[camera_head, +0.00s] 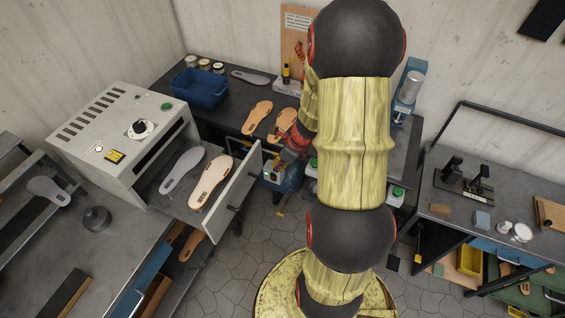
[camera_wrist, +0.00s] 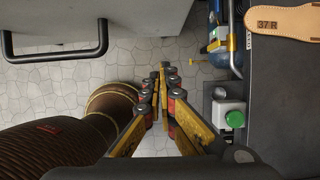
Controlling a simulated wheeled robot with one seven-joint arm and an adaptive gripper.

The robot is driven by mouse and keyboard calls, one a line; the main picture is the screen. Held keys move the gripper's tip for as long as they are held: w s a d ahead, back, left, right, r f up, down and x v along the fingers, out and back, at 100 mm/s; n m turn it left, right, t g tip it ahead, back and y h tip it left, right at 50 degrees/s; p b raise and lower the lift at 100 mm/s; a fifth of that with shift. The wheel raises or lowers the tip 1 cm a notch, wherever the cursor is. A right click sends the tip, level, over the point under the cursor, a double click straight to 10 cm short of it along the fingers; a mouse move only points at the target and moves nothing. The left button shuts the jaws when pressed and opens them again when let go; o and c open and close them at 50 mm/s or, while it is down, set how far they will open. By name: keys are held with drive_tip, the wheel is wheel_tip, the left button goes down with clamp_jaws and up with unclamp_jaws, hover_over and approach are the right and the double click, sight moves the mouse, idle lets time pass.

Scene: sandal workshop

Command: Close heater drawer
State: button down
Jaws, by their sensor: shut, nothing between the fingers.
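The heater (camera_head: 130,135) is a light grey box with a dial and a green button, standing on the left bench. Its drawer (camera_head: 222,200) is pulled out toward the right, with a grey sole (camera_head: 181,172) and a tan sole (camera_head: 210,182) lying in it. The drawer's dark bar handle (camera_wrist: 55,52) shows at upper left in the wrist view, on the drawer's front. My gripper (camera_wrist: 163,68) is shut and empty, with floor behind it, to the right of the handle and apart from it. In the head view the gripper's fingers are hard to make out beside the drawer front.
The back bench (camera_head: 232,118) holds a blue bin (camera_head: 199,89), jars and tan soles. In the wrist view a dark bench edge with a green button (camera_wrist: 235,118) lies close on the gripper's right. The right bench (camera_head: 450,212) holds small tools. Stone floor (camera_head: 245,262) is clear below the drawer.

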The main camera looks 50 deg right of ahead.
drive_tip(key=shift+w+a+f, duration=0.25)
drive_tip(key=shift+w+f, duration=0.05)
drive_tip(key=shift+w, duration=0.45)
drive_tip(key=shift+w+a+f, duration=0.25)
drive_tip(key=shift+w, duration=0.5)
drive_tip(key=shift+w+a+f, duration=0.25)
drive_tip(key=shift+w+f, duration=0.05)
drive_tip(key=shift+w, duration=0.45)
